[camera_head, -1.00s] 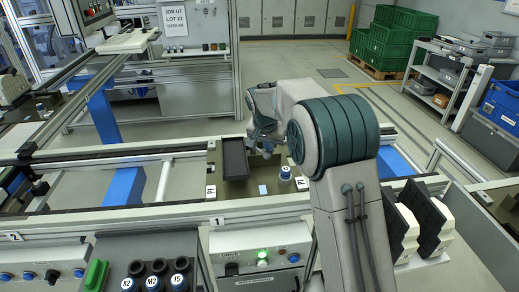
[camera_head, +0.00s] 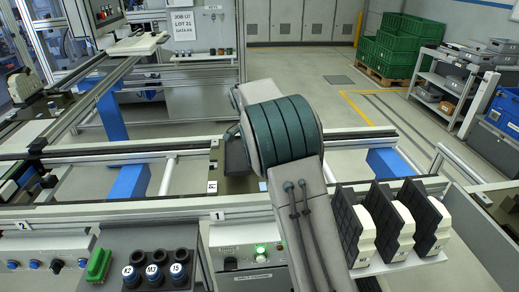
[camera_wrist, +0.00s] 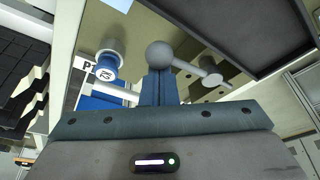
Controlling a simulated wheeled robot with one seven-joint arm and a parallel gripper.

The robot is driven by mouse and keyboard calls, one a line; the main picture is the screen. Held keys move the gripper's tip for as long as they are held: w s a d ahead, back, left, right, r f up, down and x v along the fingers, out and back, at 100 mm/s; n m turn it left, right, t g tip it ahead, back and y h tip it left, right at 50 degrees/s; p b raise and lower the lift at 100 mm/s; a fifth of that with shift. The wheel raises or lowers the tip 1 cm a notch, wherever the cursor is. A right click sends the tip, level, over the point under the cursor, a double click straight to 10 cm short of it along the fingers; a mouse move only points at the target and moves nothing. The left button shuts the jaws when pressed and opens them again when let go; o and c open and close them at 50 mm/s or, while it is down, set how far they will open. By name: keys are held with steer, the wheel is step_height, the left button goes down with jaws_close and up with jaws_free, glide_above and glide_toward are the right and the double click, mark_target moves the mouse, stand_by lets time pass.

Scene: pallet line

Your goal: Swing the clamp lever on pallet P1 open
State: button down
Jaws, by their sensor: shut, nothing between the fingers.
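Pallet P1 (camera_head: 240,184) sits on the rail behind my arm in the head view, mostly hidden by the arm. In the wrist view its P1 label (camera_wrist: 88,66) shows beside a blue-and-white capped part (camera_wrist: 106,66). The clamp lever (camera_wrist: 187,66) is a grey rod with a round ball knob at its left end and a small hub at its right. My gripper (camera_wrist: 160,84) is shut with nothing between its fingers. Its fingertips appear right at the ball knob; I cannot tell whether they touch it. The gripper is hidden in the head view.
A dark tray (camera_wrist: 245,30) on the pallet borders the lever at the upper right. In the head view a control panel with a green light (camera_head: 261,250) and three capped parts (camera_head: 154,272) stand in front. Several black-and-white blocks (camera_head: 397,225) stand at the right.

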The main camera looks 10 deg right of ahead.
stand_by(0.4)
step_height(320, 180, up, 9)
steer(key=s+d+r+n+y, duration=0.1)
steer(key=s+d+r+n, duration=0.15)
steer(key=s, duration=0.55)
steer(key=s+f+n+y, duration=0.1)
steer(key=s+f+n, duration=0.3)
steer(key=s, duration=1)
steer(key=s+f+n+y, duration=0.1)
steer(key=s+f+n, duration=0.3)
steer(key=s, duration=1.1)
steer(key=shift+s+a+f+t, duration=0.2)
steer(key=shift+f+t, duration=0.2)
